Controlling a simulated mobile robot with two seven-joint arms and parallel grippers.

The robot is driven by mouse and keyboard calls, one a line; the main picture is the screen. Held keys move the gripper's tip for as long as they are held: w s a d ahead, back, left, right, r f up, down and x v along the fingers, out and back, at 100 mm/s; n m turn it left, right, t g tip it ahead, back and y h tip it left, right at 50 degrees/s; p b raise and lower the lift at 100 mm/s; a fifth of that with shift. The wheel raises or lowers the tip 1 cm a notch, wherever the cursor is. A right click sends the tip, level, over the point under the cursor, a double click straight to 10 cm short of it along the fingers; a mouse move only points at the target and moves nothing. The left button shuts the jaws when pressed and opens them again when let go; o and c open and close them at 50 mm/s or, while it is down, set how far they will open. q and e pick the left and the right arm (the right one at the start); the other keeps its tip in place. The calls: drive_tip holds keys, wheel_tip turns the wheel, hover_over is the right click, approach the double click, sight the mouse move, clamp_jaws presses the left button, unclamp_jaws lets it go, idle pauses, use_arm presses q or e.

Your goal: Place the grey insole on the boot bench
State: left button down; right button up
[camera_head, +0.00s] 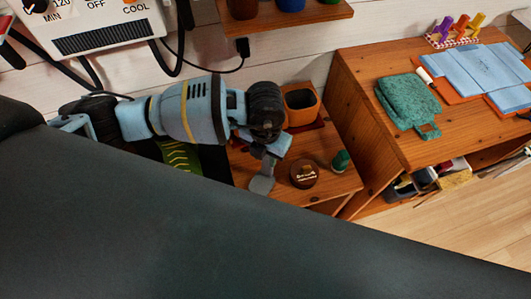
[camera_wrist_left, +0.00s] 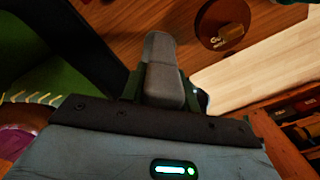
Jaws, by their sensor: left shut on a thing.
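My left gripper (camera_head: 270,154) reaches in from the left in the head view and points downward. It is shut on the grey insole (camera_head: 262,182), which hangs below the fingers over a low wooden bench top (camera_head: 323,187). In the left wrist view the insole (camera_wrist_left: 161,62) sticks out from between the fingers toward the wooden surface (camera_wrist_left: 110,25). I cannot tell whether its far end touches the wood. My right gripper is not in view.
A round brown tin (camera_head: 304,174), a green item (camera_head: 340,160) and an orange pot (camera_head: 301,104) stand on the bench. A taller wooden desk (camera_head: 365,75) with a teal cloth item (camera_head: 408,102) is to the right. A wall unit (camera_head: 105,25) hangs above left.

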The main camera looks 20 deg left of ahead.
use_arm(q)
drive_tip(key=shift+f, duration=0.15)
drive_tip(key=c, duration=1.1)
unclamp_jaws()
drive_tip(key=shift+o, duration=0.2)
wheel_tip(320, 180, up, 12)
drive_tip(key=shift+r+p, duration=0.2)
drive_tip(key=shift+p, duration=0.1)
